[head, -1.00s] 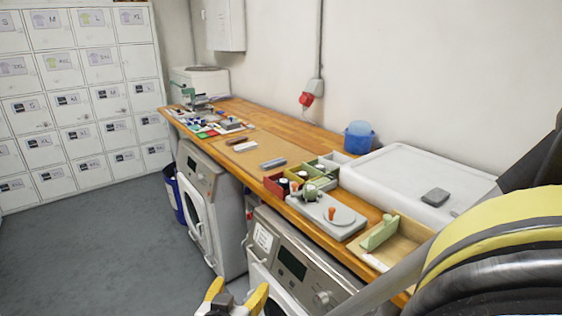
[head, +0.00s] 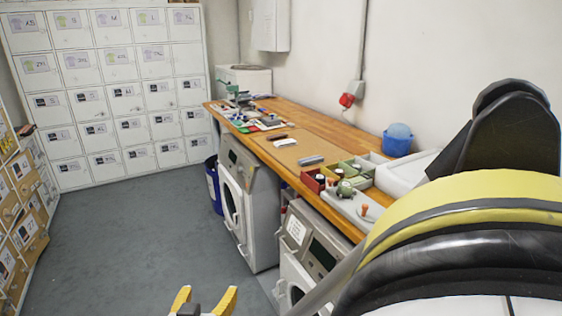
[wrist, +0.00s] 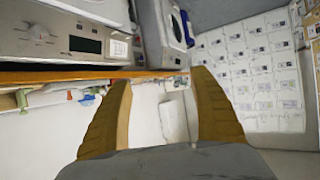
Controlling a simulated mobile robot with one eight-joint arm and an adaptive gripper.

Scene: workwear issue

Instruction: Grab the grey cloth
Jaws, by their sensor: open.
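My gripper (head: 207,302) is at the bottom of the head view, in front of the bench and low over the floor side. Its two yellow fingers are apart. In the wrist view my gripper (wrist: 163,82) is open with nothing held between the fingers. I cannot make out a grey cloth for certain. A small grey flat piece (head: 311,160) lies on the bench, but I cannot tell whether it is cloth. My arm hides the right end of the bench.
The wooden bench (head: 300,118) runs along the wall above washing machines (head: 248,205). White lockers (head: 110,85) fill the back, and more lockers (head: 20,180) stand left. The grey floor (head: 140,235) between is clear.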

